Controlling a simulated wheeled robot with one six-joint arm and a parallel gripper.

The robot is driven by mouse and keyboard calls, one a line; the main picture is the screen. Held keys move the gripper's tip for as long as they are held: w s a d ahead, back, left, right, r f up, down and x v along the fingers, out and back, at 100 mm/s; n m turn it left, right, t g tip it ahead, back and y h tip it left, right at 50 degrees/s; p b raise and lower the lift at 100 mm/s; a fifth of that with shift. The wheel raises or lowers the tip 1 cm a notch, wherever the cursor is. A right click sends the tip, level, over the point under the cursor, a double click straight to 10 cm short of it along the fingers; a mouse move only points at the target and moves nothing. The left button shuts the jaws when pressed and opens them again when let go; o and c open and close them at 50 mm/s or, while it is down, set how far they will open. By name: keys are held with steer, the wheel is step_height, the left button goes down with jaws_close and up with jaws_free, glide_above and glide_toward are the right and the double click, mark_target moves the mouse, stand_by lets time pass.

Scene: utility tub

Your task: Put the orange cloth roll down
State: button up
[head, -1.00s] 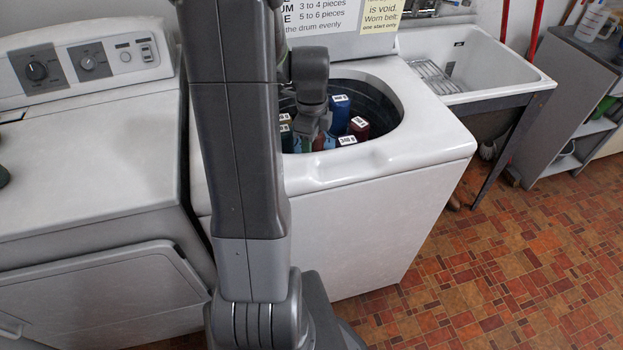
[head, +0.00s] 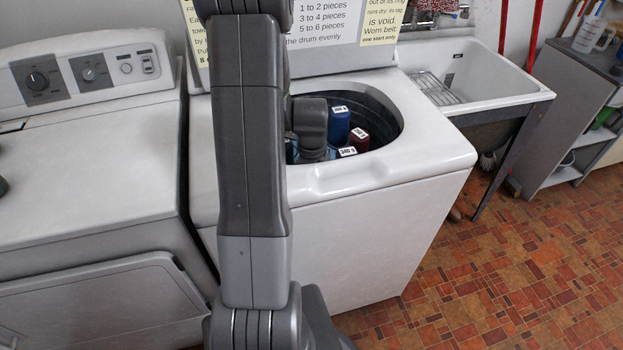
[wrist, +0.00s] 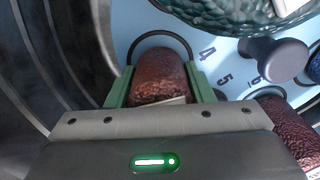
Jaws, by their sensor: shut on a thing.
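In the head view, my arm hides the fingers and the held roll. The washer (head: 420,160) stands open.
A similar dark red roll (wrist: 290,130) lies close on the right, and a dark green bundle (wrist: 230,12) and a grey knob (wrist: 275,60) are ahead. The head view shows a blue roll (head: 338,127) in the drum. The grey drum wall (wrist: 60,60) is close on the left.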

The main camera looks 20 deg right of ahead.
steer(key=o, duration=1)
steer(key=shift+f, duration=0.1)
steer(key=shift+c, duration=0.2)
step_height(320, 180, up, 12)
steer(key=shift+r+p, duration=0.15)
steer(key=shift+p, duration=0.45)
